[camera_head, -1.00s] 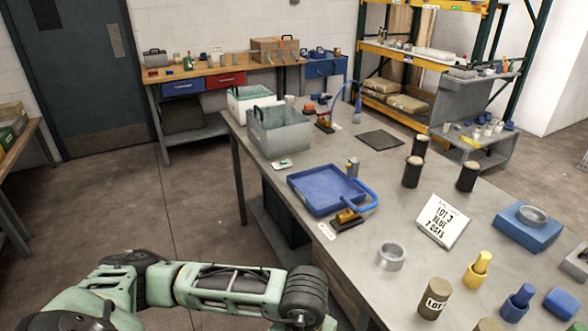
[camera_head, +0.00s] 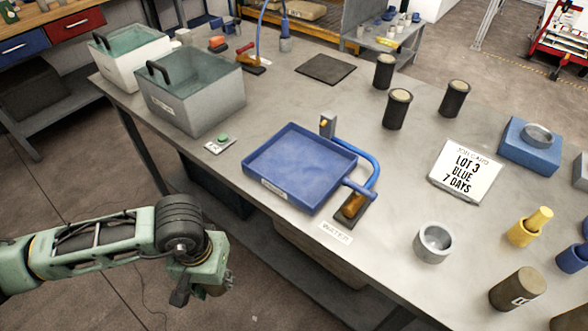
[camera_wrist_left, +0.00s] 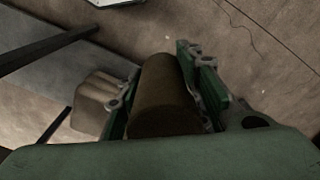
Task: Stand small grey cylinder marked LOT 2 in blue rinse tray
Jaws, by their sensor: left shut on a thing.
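My left gripper (camera_head: 198,286) hangs over the floor, left of the bench's front edge and below the blue tray in the head view. In the left wrist view, its fingers (camera_wrist_left: 164,88) are shut on a brownish-grey cylinder (camera_wrist_left: 163,100); no marking shows on it. The blue rinse tray (camera_head: 300,167) is shallow, looks empty and lies flat on the bench, with a "WATER" label by its front. Another grey-brown cylinder (camera_head: 517,290) stands at the lower right, its label mostly turned away. My right gripper is in neither current view.
A tap with a blue hose (camera_head: 372,172) stands at the tray's right edge. Two tanks (camera_head: 193,100) stand to its left, and a small green-button box (camera_head: 220,143) sits between.

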